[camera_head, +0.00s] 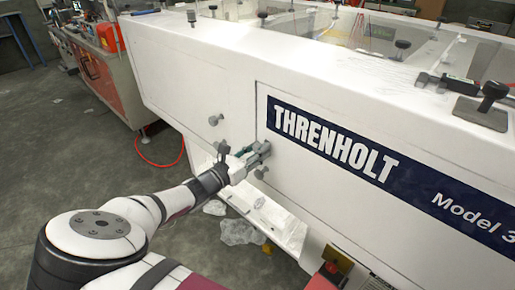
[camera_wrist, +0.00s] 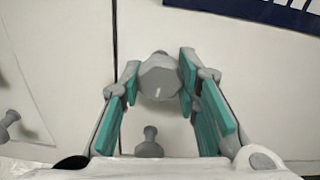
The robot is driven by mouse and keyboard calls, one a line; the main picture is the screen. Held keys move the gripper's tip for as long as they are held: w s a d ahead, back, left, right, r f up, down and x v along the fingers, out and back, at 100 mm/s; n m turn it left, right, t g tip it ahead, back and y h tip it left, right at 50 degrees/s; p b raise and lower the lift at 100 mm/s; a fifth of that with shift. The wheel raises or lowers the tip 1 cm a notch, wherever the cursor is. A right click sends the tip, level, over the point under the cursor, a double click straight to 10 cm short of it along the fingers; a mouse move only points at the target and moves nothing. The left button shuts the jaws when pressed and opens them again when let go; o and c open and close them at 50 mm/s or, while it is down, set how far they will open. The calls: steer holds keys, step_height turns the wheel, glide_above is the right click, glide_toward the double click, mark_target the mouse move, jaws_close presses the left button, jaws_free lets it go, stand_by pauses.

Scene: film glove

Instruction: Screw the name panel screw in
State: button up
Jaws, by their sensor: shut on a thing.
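My gripper (camera_head: 258,153) reaches the white front at the left edge of the name panel (camera_head: 263,105), which bears a dark blue THRENHOLT band (camera_head: 375,160). In the wrist view, the teal-padded fingers of my gripper (camera_wrist: 156,80) are shut on a grey faceted screw knob (camera_wrist: 160,74). The knob has a short white mark on its face and sits close to the panel's seam. The knob's shank is hidden behind its head, so how deep it sits cannot be told. In the head view, my gripper mostly hides this screw.
Another grey knob (camera_wrist: 150,143) stands below the held one, and one more (camera_wrist: 8,125) is at the left. A knob (camera_head: 215,120) sticks out left of the panel. A white ledge (camera_head: 270,215) lies below my gripper. A red-sided bench (camera_head: 105,80) stands at the back left.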

steer(key=m+p, duration=0.1)
steer(key=m, duration=0.3)
steer(key=shift+m, duration=0.3)
steer(key=m+p, duration=0.1)
steer(key=m, duration=0.3)
steer(key=shift+a+r+m, duration=0.1)
steer(key=shift+m, duration=0.2)
steer(key=m+p, duration=0.1)
steer(key=m, duration=0.3)
steer(key=shift+m, duration=0.3)
steer(key=m+p, duration=0.1)
steer(key=m, duration=0.7)
steer(key=shift+p, duration=0.4)
steer(key=m, duration=0.4)
steer(key=shift+r+m+p, duration=0.1)
steer(key=shift+m+p, duration=0.2)
steer(key=m, duration=0.4)
steer(key=shift+m, duration=2.1)
